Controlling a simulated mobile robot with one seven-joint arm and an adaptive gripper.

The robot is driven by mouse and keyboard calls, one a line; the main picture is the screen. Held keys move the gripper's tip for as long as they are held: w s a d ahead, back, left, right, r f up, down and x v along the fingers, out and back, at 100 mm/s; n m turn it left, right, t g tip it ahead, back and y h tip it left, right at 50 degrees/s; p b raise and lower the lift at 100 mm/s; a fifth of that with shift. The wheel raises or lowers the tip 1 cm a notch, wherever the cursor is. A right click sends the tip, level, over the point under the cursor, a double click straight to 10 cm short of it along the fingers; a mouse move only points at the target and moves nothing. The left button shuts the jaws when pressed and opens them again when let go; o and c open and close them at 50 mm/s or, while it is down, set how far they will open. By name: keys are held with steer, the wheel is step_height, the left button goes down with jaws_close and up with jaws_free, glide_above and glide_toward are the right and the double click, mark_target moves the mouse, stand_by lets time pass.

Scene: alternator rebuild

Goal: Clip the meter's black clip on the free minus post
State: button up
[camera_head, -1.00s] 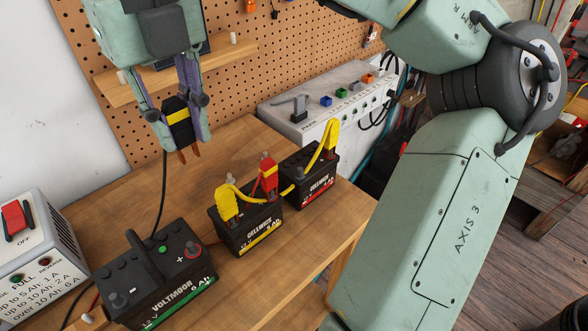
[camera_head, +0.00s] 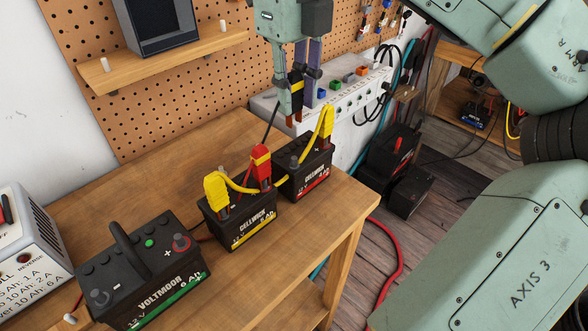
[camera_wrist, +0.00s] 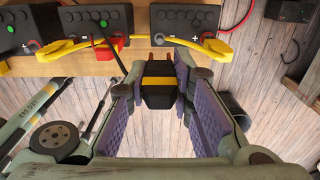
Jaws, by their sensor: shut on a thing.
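My gripper (camera_head: 298,88) is shut on the black clip (camera_head: 296,80), which has a yellow band. In the wrist view the clip (camera_wrist: 158,92) sits between the purple finger pads.
A green-label battery (camera_head: 145,270) with a handle stands at the front left, beside a white charger (camera_head: 30,250). A yellow lead runs over the batteries. A dark box (camera_head: 160,28) sits on the shelf. The wooden bench (camera_head: 160,165) has clear room behind the batteries.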

steer(key=b, duration=0.3)
glide_above(294, 157)
step_height(294, 157, down, 6)
steer(key=shift+f+b, duration=0.75)
steer(key=shift+f, duration=0.45)
steer(key=o, duration=0.9)
steer(key=shift+r, duration=0.1)
step_height(294, 157, up, 9)
steer(key=p, duration=0.7)
steer(key=shift+f, duration=0.2)
